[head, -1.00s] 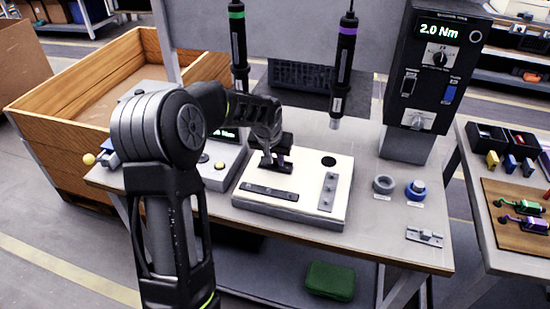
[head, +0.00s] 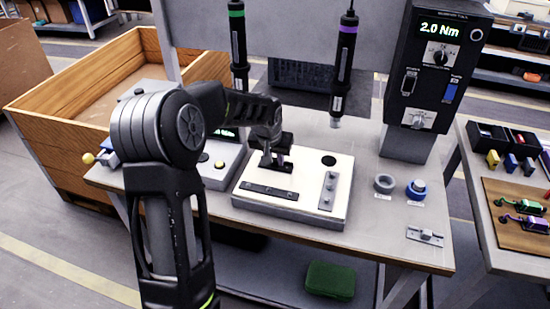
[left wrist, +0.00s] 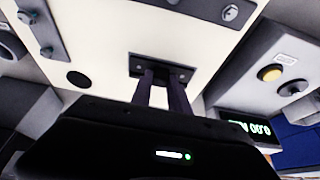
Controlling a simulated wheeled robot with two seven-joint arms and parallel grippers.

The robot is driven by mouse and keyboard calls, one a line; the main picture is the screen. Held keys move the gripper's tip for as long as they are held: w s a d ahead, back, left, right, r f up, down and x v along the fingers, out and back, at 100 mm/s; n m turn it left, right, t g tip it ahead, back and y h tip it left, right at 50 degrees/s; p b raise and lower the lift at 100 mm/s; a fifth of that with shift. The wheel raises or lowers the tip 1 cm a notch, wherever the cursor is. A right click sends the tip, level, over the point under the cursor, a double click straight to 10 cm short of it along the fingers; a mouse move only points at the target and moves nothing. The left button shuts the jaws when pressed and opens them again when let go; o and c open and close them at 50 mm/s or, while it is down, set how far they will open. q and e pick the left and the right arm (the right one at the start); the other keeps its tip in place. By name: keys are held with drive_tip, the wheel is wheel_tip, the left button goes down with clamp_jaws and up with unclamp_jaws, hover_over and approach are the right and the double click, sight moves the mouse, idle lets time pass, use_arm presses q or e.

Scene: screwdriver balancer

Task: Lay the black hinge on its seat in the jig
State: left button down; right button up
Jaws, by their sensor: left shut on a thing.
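The cream jig (head: 293,209) is a block on the workbench. My left gripper (head: 273,158) points down over its back left part and is shut on the black hinge (head: 284,168), a small dark plate. In the left wrist view the black hinge (left wrist: 181,74) shows between the fingertips (left wrist: 162,86), flat against or very close over the jig face (left wrist: 110,45). I cannot tell whether it touches; its seat is hidden beneath it. My right gripper is not in view.
The jig also carries a dark grey strip (head: 270,192), a grey plate (head: 328,190) and a black round spot (head: 328,160). Two screwdrivers (head: 238,45) (head: 342,65) hang behind. A torque unit (head: 432,75), a grey ring (head: 384,184) and a blue ring (head: 416,189) stand right.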

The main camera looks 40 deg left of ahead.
use_arm(q)
drive_tip(key=c, duration=1.5)
unclamp_jaws()
drive_tip(key=shift+w+r, duration=0.1)
drive_tip(key=shift+r, duration=0.15)
drive_tip(key=shift+c, duration=0.2)
drive_tip(key=o, duration=0.4)
drive_tip(key=shift+f, duration=0.15)
drive_tip(key=shift+c, duration=0.2)
drive_tip(key=b+v, duration=0.1)
drive_tip(key=v, duration=0.7)
drive_tip(key=shift+f, duration=0.1)
